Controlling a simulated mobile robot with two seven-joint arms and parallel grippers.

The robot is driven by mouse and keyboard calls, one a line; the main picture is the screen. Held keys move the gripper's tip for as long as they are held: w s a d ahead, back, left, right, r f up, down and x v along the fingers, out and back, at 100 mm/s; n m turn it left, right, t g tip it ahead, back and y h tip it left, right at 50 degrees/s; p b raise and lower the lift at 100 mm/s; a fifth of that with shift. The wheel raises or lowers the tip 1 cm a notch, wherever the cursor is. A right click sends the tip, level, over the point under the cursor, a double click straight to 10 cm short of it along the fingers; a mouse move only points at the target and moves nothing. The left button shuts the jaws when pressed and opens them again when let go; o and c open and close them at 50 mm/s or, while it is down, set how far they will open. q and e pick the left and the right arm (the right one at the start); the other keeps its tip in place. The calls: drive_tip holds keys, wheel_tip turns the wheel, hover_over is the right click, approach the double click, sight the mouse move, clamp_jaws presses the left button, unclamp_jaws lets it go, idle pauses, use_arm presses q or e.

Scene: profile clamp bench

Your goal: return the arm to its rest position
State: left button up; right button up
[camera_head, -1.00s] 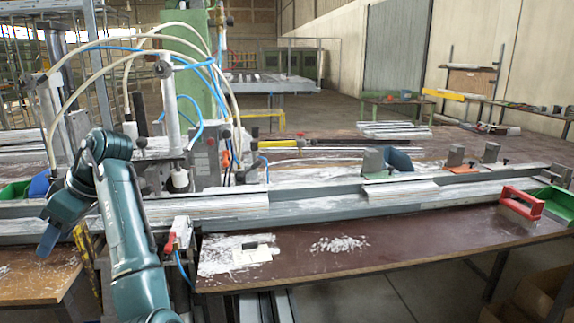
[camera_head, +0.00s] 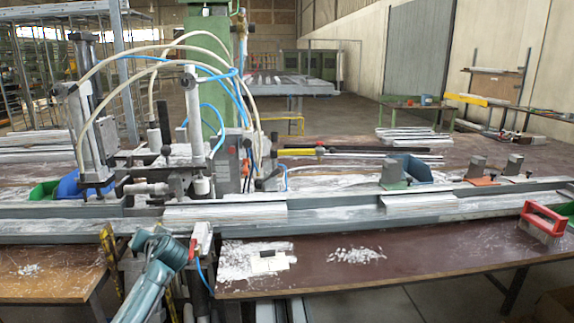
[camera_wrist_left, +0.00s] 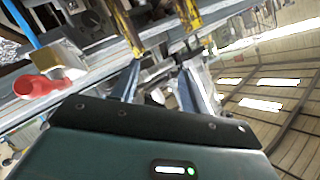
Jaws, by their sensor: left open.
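My left arm (camera_head: 152,278) shows as teal links at the bottom left of the head view, low in front of the bench edge. Its gripper cannot be made out there. In the left wrist view my left gripper (camera_wrist_left: 160,72) is open, its two grey-blue fingers apart with nothing seen between them. Yellow-and-dark bars lie beyond the fingers, and a red handle (camera_wrist_left: 40,84) is to their left. My right gripper is in neither view.
The profile clamp (camera_head: 185,165) with hoses stands behind my arm. A long metal rail (camera_head: 330,222) crosses the bench. A red-handled brush (camera_head: 542,222) is at the right. A white part (camera_head: 268,262) and shavings (camera_head: 355,255) lie on the brown bench top (camera_head: 440,252).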

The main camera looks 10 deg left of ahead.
use_arm(q)
drive_tip(key=w+d+r+m+t+h, duration=0.55)
drive_tip(key=w+d+t+h, duration=0.3)
drive_tip(key=d, duration=0.35)
drive_tip(key=s+d+f+g+h, duration=0.2)
drive_tip(key=s+d+f, duration=0.4)
drive_tip(key=s+f, duration=0.35)
drive_tip(key=s+d+f+g+h, duration=0.1)
drive_tip(key=s+d+f+h, duration=0.1)
drive_tip(key=s+d+f, duration=0.7)
drive_tip(key=s+d+f+g+h, duration=0.1)
drive_tip(key=s+d+f, duration=0.2)
drive_tip(key=s, duration=0.8)
drive_tip(key=s+d+f+g+h, duration=0.1)
drive_tip(key=s+f, duration=0.4)
drive_tip(key=s, duration=0.5)
drive_tip(key=shift+s+d+g, duration=0.4)
drive_tip(key=shift+d+g, duration=0.35)
drive_tip(key=shift+d, duration=0.45)
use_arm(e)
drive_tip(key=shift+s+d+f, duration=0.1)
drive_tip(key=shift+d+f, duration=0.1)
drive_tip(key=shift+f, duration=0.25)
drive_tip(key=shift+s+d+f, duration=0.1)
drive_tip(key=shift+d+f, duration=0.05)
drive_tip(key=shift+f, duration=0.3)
use_arm(q)
drive_tip(key=shift+c, duration=0.5)
